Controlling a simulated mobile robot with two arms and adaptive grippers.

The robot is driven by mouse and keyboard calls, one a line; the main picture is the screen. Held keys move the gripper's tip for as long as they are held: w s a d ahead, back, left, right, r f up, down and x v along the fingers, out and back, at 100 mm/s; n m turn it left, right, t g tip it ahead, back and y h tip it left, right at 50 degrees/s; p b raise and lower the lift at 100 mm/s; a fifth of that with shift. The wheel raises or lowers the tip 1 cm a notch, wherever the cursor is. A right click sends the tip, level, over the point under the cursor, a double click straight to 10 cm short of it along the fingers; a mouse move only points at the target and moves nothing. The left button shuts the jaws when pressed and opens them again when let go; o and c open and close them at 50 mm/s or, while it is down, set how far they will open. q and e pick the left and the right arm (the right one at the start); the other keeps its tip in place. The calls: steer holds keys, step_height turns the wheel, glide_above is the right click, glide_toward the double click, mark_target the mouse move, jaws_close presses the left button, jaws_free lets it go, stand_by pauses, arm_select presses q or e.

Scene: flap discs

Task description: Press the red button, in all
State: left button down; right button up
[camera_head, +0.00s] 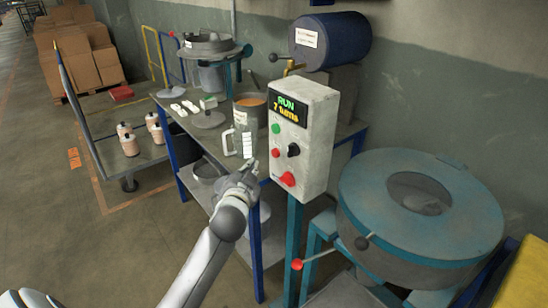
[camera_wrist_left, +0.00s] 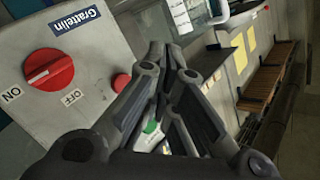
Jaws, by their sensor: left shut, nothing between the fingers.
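The grey control box (camera_head: 303,135) stands on a blue post, with a lit display reading "RUN 7 turns". The small red button (camera_head: 276,153) is on its front, below a green button (camera_head: 276,128) and left of a black knob (camera_head: 293,149). A larger red rotary knob (camera_head: 288,179) is lower down. My left gripper (camera_head: 250,168) is shut and empty, just left of the box front. In the left wrist view the red button (camera_wrist_left: 121,82) shows beside the gripper's fingers (camera_wrist_left: 172,62); contact cannot be told. The rotary knob (camera_wrist_left: 48,69) has ON and OFF labels.
A round blue-grey machine (camera_head: 420,210) stands right of the box, with a red-tipped lever (camera_head: 297,264) in front. Behind my left arm is a bench with a clear jug (camera_head: 240,142) and a pot (camera_head: 250,112). A cart with bottles (camera_head: 128,140) stands at left.

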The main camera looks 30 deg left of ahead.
mark_target(275, 153)
arm_select(q)
steer(key=w, duration=0.1)
steer(key=w+d, duration=0.1)
steer(key=w, duration=0.2)
steer(key=shift+d, duration=0.35)
stand_by(1.1)
steer(key=shift+w+d, duration=0.15)
steer(key=shift+w, duration=0.25)
steer(key=shift+w+d, duration=0.15)
steer(key=shift+w, duration=0.25)
stand_by(0.7)
steer(key=shift+s, duration=0.1)
steer(key=shift+s+a+p, duration=0.3)
steer(key=shift+s+p, duration=0.1)
steer(key=shift+s, duration=0.3)
